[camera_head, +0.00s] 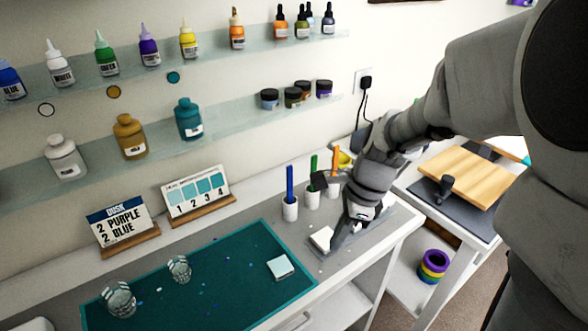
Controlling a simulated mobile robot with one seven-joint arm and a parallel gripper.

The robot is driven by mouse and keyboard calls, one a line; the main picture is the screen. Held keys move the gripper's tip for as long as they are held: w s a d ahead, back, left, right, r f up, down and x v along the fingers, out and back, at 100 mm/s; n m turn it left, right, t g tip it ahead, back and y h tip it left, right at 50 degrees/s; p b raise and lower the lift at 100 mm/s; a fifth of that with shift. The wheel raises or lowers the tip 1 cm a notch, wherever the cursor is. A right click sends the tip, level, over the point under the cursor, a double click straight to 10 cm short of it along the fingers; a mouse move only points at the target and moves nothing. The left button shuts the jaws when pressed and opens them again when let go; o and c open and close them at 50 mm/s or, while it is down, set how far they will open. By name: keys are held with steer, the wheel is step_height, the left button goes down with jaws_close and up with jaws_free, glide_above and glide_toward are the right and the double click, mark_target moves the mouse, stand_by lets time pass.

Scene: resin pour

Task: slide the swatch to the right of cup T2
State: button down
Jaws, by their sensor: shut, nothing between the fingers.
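A pale square tile (280,267), which looks like the swatch, lies flat on the teal mat (225,308) near its right end. Two clear cups stand on the mat to its left, a nearer one (119,299) and a farther one (180,268). I cannot read a label on either, so I cannot tell which is T2. My gripper (336,250) is shut and empty, pointing down over the grey counter right of the mat, apart from the tile. A small white block (321,238) is right beside its fingers.
White holders with a blue stick (290,188), a green stick (313,166) and an orange stick (334,158) stand behind my gripper. Two sign cards, a purple-blue one (119,222) and a numbered one (196,193), stand behind the mat. The mat between cups and tile is mostly clear, with small specks.

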mark_target(231, 266)
steer(key=b+x, duration=0.1)
steer(key=x, duration=0.4)
steer(key=b+x, duration=0.1)
steer(key=x, duration=0.5)
steer(key=shift+w+b, duration=0.2)
steer(key=shift+b, duration=0.2)
steer(key=a, duration=0.2)
steer(key=shift+w+a+r, duration=0.2)
steer(key=shift+a+r, duration=0.1)
steer(key=shift+r, duration=0.05)
steer(key=shift+w+a, duration=0.1)
steer(key=shift+a, duration=0.5)
steer(key=a+p, duration=0.2)
steer(key=a, duration=0.3)
steer(key=w+a+p, duration=0.1)
steer(key=a+p, duration=0.2)
steer(key=a, duration=0.2)
steer(key=a+p, duration=0.3)
steer(key=a, duration=0.2)
steer(key=shift+w+a+r, duration=0.1)
steer(key=shift+w, duration=0.3)
steer(key=shift+a, duration=0.15)
